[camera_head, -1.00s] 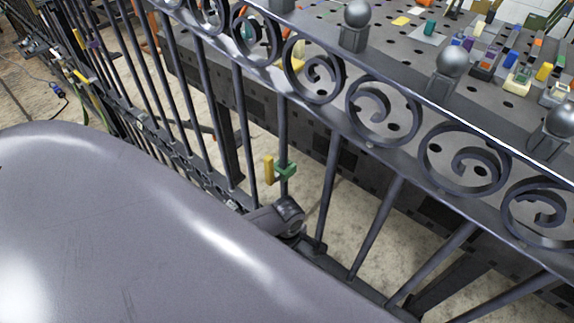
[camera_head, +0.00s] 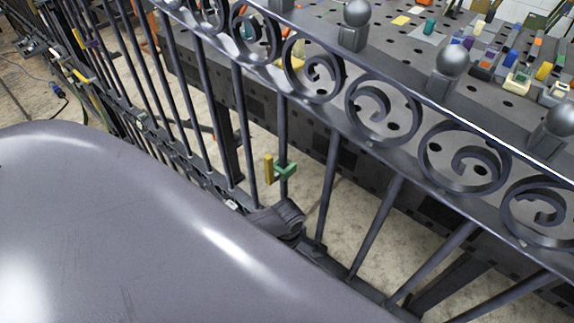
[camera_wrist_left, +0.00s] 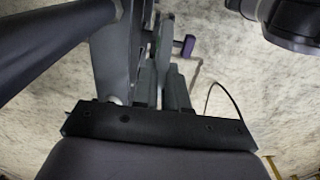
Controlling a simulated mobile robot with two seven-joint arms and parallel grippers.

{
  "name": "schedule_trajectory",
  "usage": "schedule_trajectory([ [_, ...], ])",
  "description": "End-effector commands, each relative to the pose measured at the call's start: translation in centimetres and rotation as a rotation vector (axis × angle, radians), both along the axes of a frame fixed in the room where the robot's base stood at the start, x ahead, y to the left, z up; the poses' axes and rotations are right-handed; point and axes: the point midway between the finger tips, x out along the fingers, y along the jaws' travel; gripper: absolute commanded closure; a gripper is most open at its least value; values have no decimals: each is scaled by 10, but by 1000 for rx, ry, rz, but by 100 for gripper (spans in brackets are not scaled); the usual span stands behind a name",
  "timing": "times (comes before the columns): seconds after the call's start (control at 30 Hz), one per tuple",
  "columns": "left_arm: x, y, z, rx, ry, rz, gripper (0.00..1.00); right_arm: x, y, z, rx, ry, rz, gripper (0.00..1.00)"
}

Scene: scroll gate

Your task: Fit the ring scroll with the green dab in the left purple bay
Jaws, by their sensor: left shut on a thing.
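My left gripper (camera_wrist_left: 162,90) shows in the left wrist view, its fingers closed on a dark grey metal piece. The fingers and nearby bars hide most of that piece, so I cannot tell its shape or a green dab. A purple block (camera_wrist_left: 188,46) shows just beyond the fingers. In the head view a small purple mark (camera_head: 93,43) is on the gate (camera_head: 380,160) at the far left; I cannot tell which bay it marks. I cannot make out the left gripper there. My right gripper is in neither view.
Gate bars and a top band of scroll rings stand close ahead. A yellow block (camera_head: 269,170) and a green block (camera_head: 285,170) are at one bar. A perforated table (camera_head: 330,30) with several coloured pieces is behind the gate. A thick dark bar (camera_wrist_left: 60,40) crosses the wrist view's upper left.

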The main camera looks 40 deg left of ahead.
Motion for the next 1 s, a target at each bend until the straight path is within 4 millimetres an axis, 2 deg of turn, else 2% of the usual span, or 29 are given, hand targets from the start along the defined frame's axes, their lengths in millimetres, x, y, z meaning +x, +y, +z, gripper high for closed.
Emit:
schedule_trajectory([
  [1.0, 1, -1, 1, -1, -1, 0, 100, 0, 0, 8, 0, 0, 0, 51],
])
